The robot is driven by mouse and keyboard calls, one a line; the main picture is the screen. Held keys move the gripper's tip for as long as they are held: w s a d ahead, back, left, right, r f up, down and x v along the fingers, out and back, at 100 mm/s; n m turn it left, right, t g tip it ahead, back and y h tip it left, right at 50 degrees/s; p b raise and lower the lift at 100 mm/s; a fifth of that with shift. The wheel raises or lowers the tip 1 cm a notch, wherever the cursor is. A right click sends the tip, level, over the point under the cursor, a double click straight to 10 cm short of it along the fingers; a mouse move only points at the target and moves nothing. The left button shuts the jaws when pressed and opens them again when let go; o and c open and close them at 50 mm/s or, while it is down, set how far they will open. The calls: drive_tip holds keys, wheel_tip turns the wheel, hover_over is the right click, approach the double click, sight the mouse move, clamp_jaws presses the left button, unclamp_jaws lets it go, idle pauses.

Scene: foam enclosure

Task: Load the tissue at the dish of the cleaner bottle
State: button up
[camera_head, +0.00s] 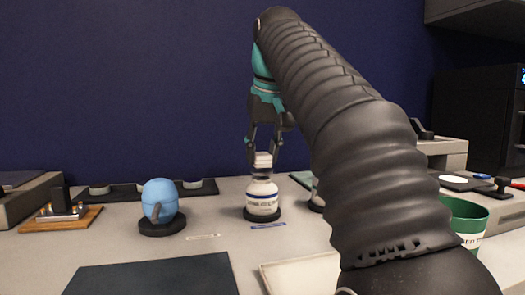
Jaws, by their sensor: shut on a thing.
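The cleaner bottle (262,201) is white with a dark printed label and stands upright on a dark round base near the middle of the table. My gripper (263,150) points down directly above it, shut on a small white block that I take as the tissue (263,159). The tissue is at the bottle's top. I cannot tell whether it touches the dish there, as the dish is hard to make out at this size. My arm crosses the right half of the view and hides part of the table.
A blue rounded container (160,200) stands on a dark base to the left. A wooden block with a dark tool (62,215) lies farther left. A green cup (465,220) stands at right, partly behind my arm. A dark mat (160,277) lies in front.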

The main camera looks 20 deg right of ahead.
drive_tip(key=shift+f+b, duration=0.65)
drive_tip(key=shift+f, duration=0.3)
idle(0.8)
drive_tip(key=shift+r, duration=0.1)
idle(0.4)
wheel_tip(320, 180, up, 3)
drive_tip(key=p, duration=0.3)
drive_tip(key=shift+r+p, duration=0.45)
drive_tip(key=shift+r, duration=1.5)
